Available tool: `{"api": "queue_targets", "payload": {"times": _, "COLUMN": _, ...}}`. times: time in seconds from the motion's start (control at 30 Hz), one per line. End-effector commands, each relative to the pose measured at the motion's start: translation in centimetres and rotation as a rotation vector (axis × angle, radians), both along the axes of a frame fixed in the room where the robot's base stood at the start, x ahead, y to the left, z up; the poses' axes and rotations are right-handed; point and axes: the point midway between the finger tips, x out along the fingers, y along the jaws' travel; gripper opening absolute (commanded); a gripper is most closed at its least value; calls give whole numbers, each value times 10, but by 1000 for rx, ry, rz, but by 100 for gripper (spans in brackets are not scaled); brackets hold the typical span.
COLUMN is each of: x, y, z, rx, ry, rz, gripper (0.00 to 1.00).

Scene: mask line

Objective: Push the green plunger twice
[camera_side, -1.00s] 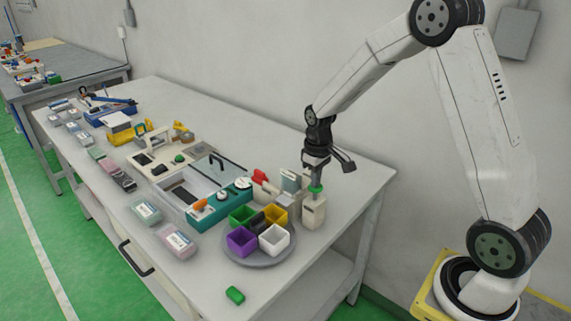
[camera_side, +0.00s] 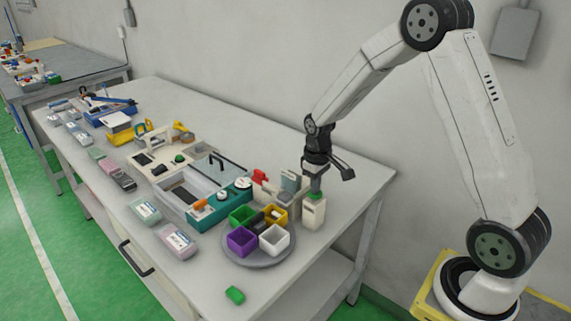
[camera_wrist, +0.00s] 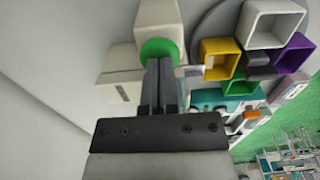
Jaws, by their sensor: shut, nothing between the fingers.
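The green plunger (camera_side: 315,196) sits on top of a cream dispenser block (camera_side: 314,214) at the right end of the bench. In the wrist view the round green plunger (camera_wrist: 160,49) shows just past the fingertips. My gripper (camera_side: 315,190) is shut and empty, pointing down, with its tips on or right at the plunger top. The plunger sits low, close against the block's top. In the wrist view the closed fingers (camera_wrist: 161,66) cover part of the green cap.
A round grey tray (camera_side: 258,262) with purple, white, green and yellow cups stands left of the dispenser. A teal-fronted box (camera_side: 222,212) and a red piece (camera_side: 260,176) are nearby.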

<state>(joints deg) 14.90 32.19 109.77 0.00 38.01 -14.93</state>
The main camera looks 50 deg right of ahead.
Motion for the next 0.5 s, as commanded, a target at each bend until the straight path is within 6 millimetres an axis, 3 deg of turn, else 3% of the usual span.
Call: {"api": "queue_targets", "payload": {"times": 0.5, "x": 0, "y": 0, "z": 21, "rx": 0, "ry": 0, "rz": 0, "gripper": 0}}
